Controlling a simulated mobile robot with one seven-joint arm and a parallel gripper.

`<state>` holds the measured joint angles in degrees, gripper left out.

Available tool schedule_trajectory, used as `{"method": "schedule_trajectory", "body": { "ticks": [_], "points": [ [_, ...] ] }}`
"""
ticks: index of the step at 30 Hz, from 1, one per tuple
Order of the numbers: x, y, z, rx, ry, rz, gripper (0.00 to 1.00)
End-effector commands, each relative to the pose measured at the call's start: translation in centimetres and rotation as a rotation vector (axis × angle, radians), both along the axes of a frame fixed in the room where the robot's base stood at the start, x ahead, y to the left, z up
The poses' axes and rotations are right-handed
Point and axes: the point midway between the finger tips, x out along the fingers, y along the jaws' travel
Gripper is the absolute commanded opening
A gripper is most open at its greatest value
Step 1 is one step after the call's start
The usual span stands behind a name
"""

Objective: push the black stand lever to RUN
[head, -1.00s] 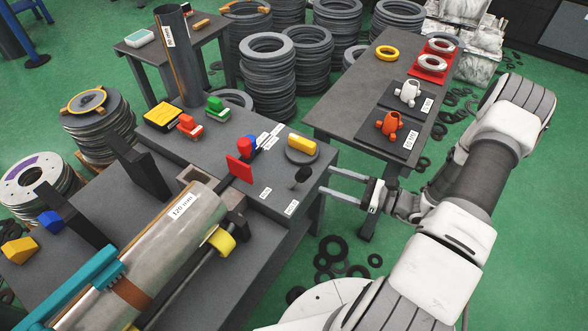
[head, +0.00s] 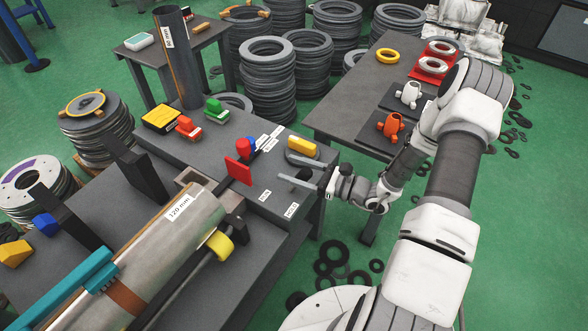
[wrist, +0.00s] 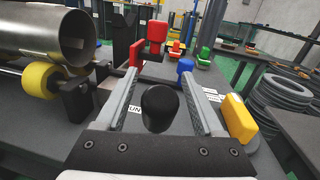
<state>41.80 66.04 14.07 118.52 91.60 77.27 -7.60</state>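The black stand lever's round knob (wrist: 160,108) stands between the fingers of my gripper (wrist: 163,70) in the wrist view, with a gap on each side. In the head view my gripper (head: 283,166) reaches in from the right over the near right end of the grey bench, and its fingers largely hide the lever. My gripper is open. The RUN label (head: 265,196) lies on the bench top left of the HOLD label (head: 291,210). In the wrist view the RUN label (wrist: 134,108) is partly covered by the left finger and knob.
A red plate (head: 239,170), a red knob (head: 243,147), a blue knob (wrist: 186,65) and a yellow block (head: 302,146) stand close to the fingers. A large metal cylinder (head: 165,245) lies at the left. A side table (head: 350,104) holds flanged parts behind my arm.

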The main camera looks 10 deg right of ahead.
Motion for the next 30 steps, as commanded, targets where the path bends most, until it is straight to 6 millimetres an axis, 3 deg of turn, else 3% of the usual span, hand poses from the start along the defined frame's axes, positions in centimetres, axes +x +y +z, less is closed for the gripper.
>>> {"method": "schedule_trajectory", "body": {
  "ticks": [1, 11, 30],
  "points": [
    [-0.01, -0.01, 0.0, 0.0, 0.0, 0.0, 0.59],
    [-0.02, -0.04, -0.01, 0.0, 0.0, 0.0, 0.0],
    [0.0, -0.07, -0.03, 0.0, 0.0, -0.001, 0.0]
  ]
}}
